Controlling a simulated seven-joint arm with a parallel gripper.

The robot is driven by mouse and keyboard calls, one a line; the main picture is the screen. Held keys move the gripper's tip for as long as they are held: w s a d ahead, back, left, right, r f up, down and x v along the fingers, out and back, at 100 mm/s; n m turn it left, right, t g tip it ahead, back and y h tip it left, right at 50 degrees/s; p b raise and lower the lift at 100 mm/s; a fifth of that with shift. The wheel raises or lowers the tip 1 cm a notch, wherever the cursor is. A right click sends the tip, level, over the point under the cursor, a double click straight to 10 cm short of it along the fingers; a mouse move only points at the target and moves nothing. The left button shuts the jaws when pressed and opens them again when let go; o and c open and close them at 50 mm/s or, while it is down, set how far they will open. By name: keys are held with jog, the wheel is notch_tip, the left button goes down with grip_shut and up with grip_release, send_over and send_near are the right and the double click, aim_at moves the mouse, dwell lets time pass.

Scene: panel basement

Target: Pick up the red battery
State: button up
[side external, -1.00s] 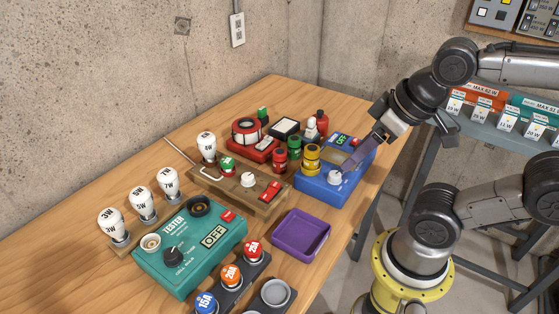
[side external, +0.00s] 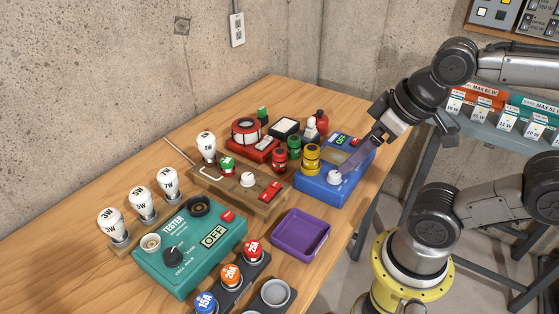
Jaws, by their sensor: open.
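A red cylinder that looks like the red battery (side external: 280,160) stands upright on the table behind the wooden block. A green cylinder (side external: 294,147) and a yellow cylinder (side external: 312,158) stand close to its right. My gripper (side external: 350,164) is open and reaches down from the right, over the blue box, to the right of the red battery and apart from it. Its fingers overlap in this view, so the gap between them is hard to see. Nothing shows between them.
The blue box (side external: 318,190) has a white knob near my fingertips. The wooden block (side external: 210,186) is in front of the red battery. A red device (side external: 240,143) stands behind. A purple tray (side external: 302,252) and teal tester (side external: 170,282) are nearer.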

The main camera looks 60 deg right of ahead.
jog(key=w+r+m, duration=0.5)
jog(key=w+m, duration=0.1)
jog(key=m, duration=0.4)
jog(key=m+g, duration=0.5)
jog(key=m, duration=0.3)
send_over(280, 161)
notch_tip(280, 161, down, 7)
jog(key=shift+m+g, duration=0.3)
jog(key=f, duration=0.6)
jog(key=d+f, duration=0.1)
jog(key=f, duration=0.2)
jog(key=shift+w+d+f, duration=0.1)
jog(key=shift+w+f, duration=0.05)
jog(key=shift+w, duration=0.25)
jog(key=shift+w+d+f, duration=0.1)
jog(key=shift+f, duration=1.6)
jog(key=shift+w+d+f, duration=0.1)
jog(key=shift+f, duration=1.55)
